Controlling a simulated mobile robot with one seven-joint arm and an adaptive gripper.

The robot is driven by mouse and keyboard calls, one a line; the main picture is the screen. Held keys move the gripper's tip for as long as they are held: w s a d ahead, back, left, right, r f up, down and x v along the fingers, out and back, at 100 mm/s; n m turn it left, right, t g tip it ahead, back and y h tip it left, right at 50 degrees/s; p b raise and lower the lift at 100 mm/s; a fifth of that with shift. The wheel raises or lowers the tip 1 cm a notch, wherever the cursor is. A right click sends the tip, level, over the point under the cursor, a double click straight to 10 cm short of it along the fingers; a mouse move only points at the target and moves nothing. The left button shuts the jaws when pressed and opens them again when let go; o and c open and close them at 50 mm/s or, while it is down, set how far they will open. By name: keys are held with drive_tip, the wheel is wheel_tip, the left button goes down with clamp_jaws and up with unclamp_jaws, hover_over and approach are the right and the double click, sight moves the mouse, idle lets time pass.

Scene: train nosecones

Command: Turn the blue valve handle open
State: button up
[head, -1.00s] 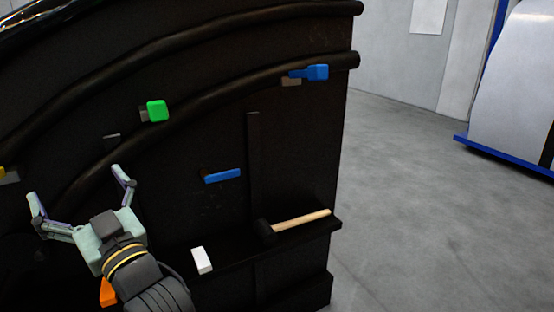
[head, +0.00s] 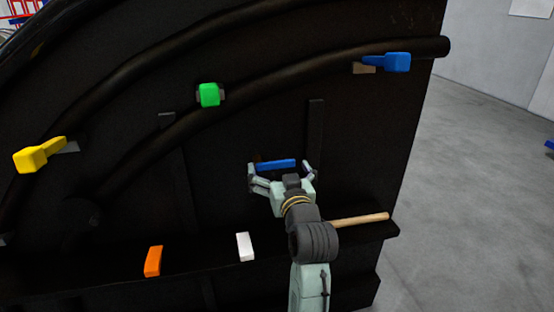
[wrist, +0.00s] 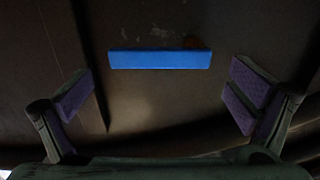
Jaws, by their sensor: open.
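A blue bar-shaped handle (head: 276,165) lies nearly level on the dark panel, a little above the ledge. In the wrist view the blue bar (wrist: 160,60) spans crosswise, centred ahead of the fingers. My gripper (head: 280,172) is open and empty just in front of it, one finger near each end of the bar. In the wrist view my gripper's purple-padded fingers (wrist: 162,95) are wide apart, lower in the picture than the bar, with no contact visible.
A green knob (head: 209,95) and a yellow lever (head: 40,154) stick out from the panel. An orange block (head: 153,261) and a white block (head: 245,246) are at the ledge (head: 110,281). A wooden hammer handle (head: 362,220) lies there, partly behind my arm. Open floor is right.

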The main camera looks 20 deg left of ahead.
drive_tip(key=shift+x, duration=1.7)
drive_tip(key=shift+d, duration=0.1)
drive_tip(key=c, duration=1.6)
